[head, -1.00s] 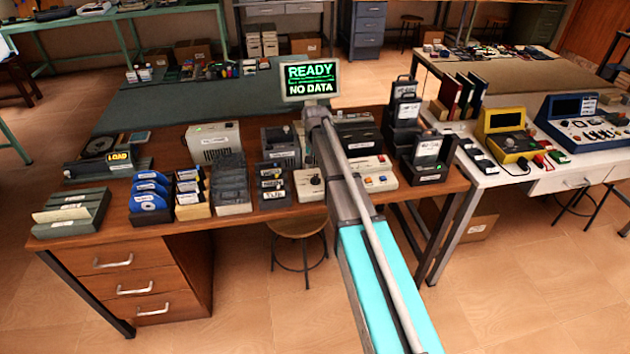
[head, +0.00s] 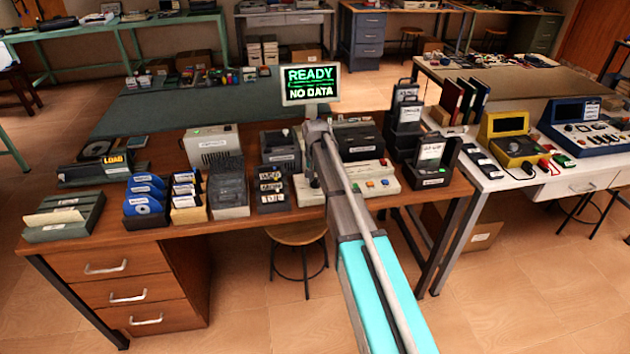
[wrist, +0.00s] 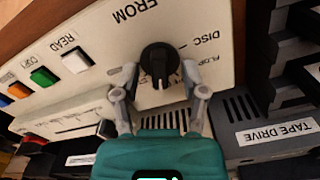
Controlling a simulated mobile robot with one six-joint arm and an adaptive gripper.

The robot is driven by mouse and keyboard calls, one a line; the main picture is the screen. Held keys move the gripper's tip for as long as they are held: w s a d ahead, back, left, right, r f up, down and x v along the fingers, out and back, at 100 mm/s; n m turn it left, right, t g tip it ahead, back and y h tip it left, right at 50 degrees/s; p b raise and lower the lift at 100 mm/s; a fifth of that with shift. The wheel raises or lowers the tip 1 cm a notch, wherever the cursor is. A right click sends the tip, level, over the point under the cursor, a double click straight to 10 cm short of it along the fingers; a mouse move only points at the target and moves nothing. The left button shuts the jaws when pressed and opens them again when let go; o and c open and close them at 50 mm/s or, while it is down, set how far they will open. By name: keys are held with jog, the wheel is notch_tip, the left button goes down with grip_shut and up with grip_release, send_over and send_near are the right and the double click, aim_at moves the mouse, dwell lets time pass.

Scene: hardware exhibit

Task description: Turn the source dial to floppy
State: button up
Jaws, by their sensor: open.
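The source dial (wrist: 159,60) is a round black knob with a raised grip, on a cream panel (wrist: 110,35) that also shows in the head view (head: 375,190). The word FROM and a DISC label are printed near it, and a partly cut-off label beginning FLOP is to its right. Which label the dial points at I cannot tell. My gripper (wrist: 158,76) is open, with one fingertip to each side of the dial's lower part. I cannot tell whether they touch it. In the head view my arm hides much of the dial area.
White, green and orange buttons (wrist: 44,77) sit left of the dial. A dark box labelled TAPE DRIVE (wrist: 275,135) is close on the right. A screen (head: 310,84) reads READY NO DATA. Disk racks (head: 148,205) stand left along the wooden desk.

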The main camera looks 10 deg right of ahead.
grip_shut()
jog(key=shift+n, duration=0.4)
jog(key=n, duration=1.4)
jog(key=shift+n, duration=0.4)
dwell(0.4)
